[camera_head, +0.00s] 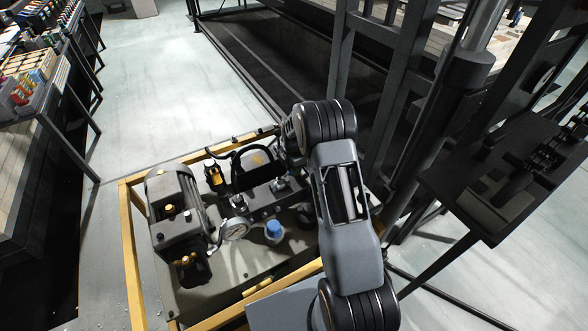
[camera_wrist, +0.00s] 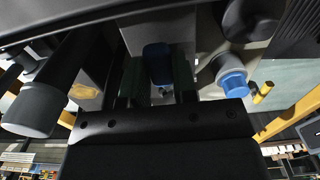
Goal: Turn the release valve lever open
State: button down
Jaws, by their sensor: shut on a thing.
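In the wrist view, my gripper (camera_wrist: 158,80) has its two dark fingers on either side of a blue grip, which looks like the release valve lever (camera_wrist: 157,60). The gripper is shut on this lever. The lever's lower end and pivot are hidden, so I cannot tell its angle well. In the head view, my arm reaches over the hydraulic power unit, and it hides my gripper and the lever.
A blue cap (camera_head: 273,229) stands on the unit beside a round gauge (camera_head: 234,229). A dark motor (camera_head: 178,222) sits at the left. A yellow frame (camera_head: 131,260) rings the unit. Dark steel posts (camera_head: 343,60) stand close behind my arm. Open floor lies at the left.

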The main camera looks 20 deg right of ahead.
dwell(0.3)
jog(key=c, duration=0.9)
grip_release()
jog(key=shift+r, duration=0.1)
notch_tip(320, 180, up, 14)
jog(key=p, duration=0.2)
jog(key=shift+f, duration=0.2)
